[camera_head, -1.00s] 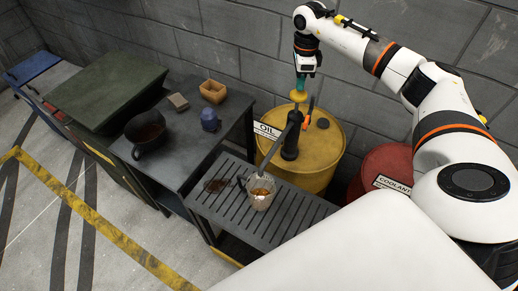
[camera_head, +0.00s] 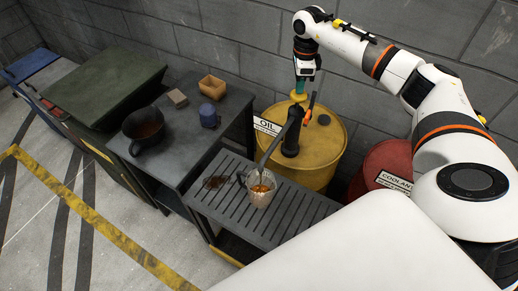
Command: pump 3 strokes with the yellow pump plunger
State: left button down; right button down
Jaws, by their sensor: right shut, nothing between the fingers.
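The yellow pump plunger (camera_head: 298,97) tops the black pump (camera_head: 291,141) on the yellow oil drum (camera_head: 325,150). My right gripper (camera_head: 300,89) is shut and points down right above the plunger knob; its fingertips appear to touch the knob's top. Little of the plunger's rod shows below the knob. The pump's grey spout runs down to a clear jug (camera_head: 261,190) on the slatted bench, with amber liquid in it. My left gripper is not in view.
The slatted grey bench (camera_head: 290,220) has a dark stain left of the jug. A red coolant drum (camera_head: 388,160) stands right of the oil drum.

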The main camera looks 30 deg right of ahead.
aim_at(299, 95)
jog(key=shift+s+a+f+b, duration=0.1)
jog(key=shift+f+b, duration=0.65)
jog(key=shift+f, duration=1)
jog(key=shift+r, duration=0.1)
jog(key=shift+r+p, duration=2.3)
jog(key=shift+r, duration=1.3)
jog(key=shift+r, duration=0.1)
notch_tip(299, 95, up, 6)
jog(key=p, duration=0.4)
